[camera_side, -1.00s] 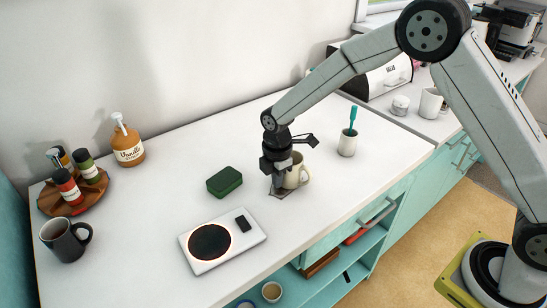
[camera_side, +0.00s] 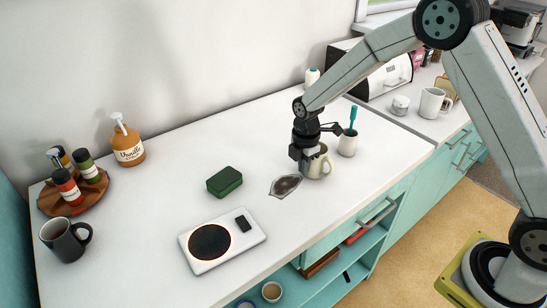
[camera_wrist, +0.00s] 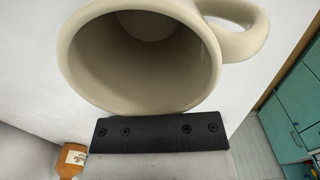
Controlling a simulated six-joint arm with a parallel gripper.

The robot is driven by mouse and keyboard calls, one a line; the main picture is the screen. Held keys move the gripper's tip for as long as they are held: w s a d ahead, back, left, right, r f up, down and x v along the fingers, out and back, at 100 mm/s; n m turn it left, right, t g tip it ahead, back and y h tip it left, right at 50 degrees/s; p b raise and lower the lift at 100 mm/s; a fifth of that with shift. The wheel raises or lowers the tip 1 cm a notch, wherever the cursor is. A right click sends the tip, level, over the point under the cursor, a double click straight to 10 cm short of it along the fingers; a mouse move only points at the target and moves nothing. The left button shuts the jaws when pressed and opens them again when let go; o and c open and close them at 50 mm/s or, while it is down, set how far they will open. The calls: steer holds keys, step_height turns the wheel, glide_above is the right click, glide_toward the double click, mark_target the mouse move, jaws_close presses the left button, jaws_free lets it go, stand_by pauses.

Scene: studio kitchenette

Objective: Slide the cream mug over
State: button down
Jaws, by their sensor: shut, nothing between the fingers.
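The cream mug (camera_side: 321,166) stands upright on the white counter (camera_side: 180,170), its handle to the right. In the wrist view the cream mug (camera_wrist: 140,60) fills the top, and I see into its empty inside. My gripper (camera_side: 303,163) is low at the mug's left side, shut, with nothing between its fingers. In the wrist view my gripper (camera_wrist: 158,132) shows as a dark bar against the mug's near wall; it seems to touch.
A white cup with a teal brush (camera_side: 347,144) stands close behind and right of the mug. A green sponge (camera_side: 224,181) and a white scale-like plate (camera_side: 251,227) lie to the left. The counter's front edge is to the right and below.

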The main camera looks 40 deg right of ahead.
steer(key=d, duration=0.4)
steer(key=shift+s+d, duration=0.15)
steer(key=shift+d, duration=0.25)
steer(key=shift+a, duration=0.1)
steer(key=shift+a, duration=0.7)
steer(key=shift+a+r, duration=0.25)
steer(key=shift+a, duration=0.4)
steer(key=shift+a+r, duration=0.25)
steer(key=shift+a, duration=0.35)
step_height(320, 180, up, 9)
steer(key=s+d+f+m+t, duration=0.1)
steer(key=s+f+m+t, duration=0.1)
steer(key=s+m, duration=1.5)
steer(key=shift+s+f+t, duration=0.2)
steer(key=shift+s+t, duration=0.1)
steer(key=shift+s, duration=0.75)
